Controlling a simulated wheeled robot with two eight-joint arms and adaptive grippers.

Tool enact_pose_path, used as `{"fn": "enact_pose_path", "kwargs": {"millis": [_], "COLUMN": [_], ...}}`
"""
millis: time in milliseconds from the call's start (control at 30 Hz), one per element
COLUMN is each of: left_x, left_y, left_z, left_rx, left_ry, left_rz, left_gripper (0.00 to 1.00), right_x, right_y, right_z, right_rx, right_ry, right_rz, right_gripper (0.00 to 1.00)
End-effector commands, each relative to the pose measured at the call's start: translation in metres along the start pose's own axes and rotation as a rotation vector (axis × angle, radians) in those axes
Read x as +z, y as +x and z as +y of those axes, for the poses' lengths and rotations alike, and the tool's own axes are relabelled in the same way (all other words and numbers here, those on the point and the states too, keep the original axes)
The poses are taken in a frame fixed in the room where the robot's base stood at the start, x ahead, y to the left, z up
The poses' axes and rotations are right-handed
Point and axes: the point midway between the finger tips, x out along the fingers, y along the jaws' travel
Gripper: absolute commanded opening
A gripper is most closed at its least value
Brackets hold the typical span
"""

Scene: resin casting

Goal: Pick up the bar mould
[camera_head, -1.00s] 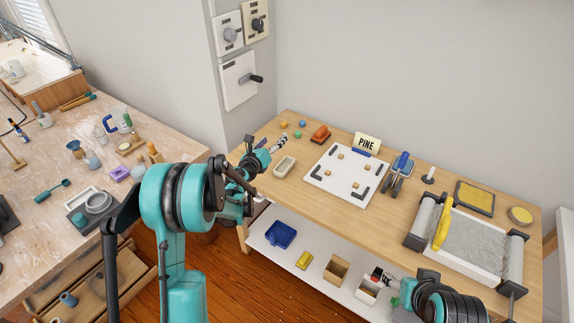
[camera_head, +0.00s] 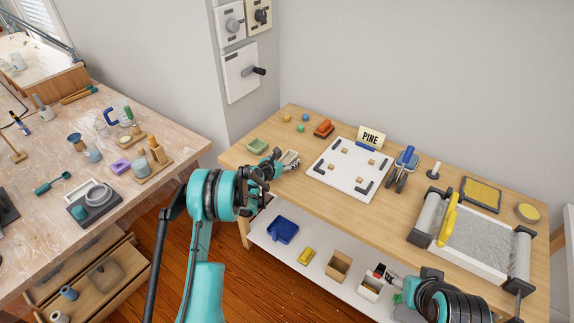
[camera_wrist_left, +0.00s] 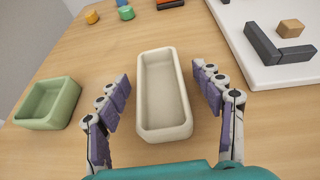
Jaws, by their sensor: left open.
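The bar mould, a long cream trough, lies on the wooden bench. In the left wrist view the bar mould (camera_wrist_left: 163,95) sits between the two finger rows of my left gripper (camera_wrist_left: 163,98), with a gap on each side. The fingers are open and point along its long sides. In the head view my left gripper (camera_head: 284,161) is over the mould and hides much of it. My right gripper (camera_head: 382,273) is low, in front of the bench shelf, small and partly hidden; its jaws are unclear.
A green square mould (camera_wrist_left: 48,103) stands left of the left fingers. A white board (camera_head: 335,180) with black corner pieces lies close on the right. Small coloured pots and a red-orange block (camera_head: 323,128) are behind. A roller press (camera_head: 470,240) fills the bench's right end.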

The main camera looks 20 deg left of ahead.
Motion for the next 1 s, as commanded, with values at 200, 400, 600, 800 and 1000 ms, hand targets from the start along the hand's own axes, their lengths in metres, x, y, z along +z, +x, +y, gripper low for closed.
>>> {"fn": "enact_pose_path", "kwargs": {"millis": [200, 400, 600, 800, 1000], "left_x": [0.001, 0.001, 0.001, 0.003, 0.021], "left_y": [0.002, 0.002, 0.002, 0.001, -0.007], "left_z": [0.000, 0.000, 0.000, 0.000, 0.000], "left_rx": [0.000, 0.000, 0.000, 0.000, 0.000], "left_ry": [0.000, 0.000, 0.000, 0.000, 0.000], "left_rz": [0.000, 0.000, 0.000, 0.000, -0.001], "left_gripper": [0.67, 0.22, 0.13, 0.13, 0.13], "right_x": [0.000, 0.000, 0.000, -0.001, -0.007], "right_y": [0.000, 0.000, 0.000, -0.001, -0.009], "right_z": [0.000, 0.000, 0.000, 0.000, 0.000], "right_rx": [0.000, 0.000, 0.000, 0.000, 0.000], "right_ry": [0.000, 0.000, 0.000, 0.000, 0.000], "right_rz": [0.000, 0.000, 0.000, 0.000, 0.000], "right_gripper": [0.58, 0.58, 0.58, 0.58, 0.58]}}
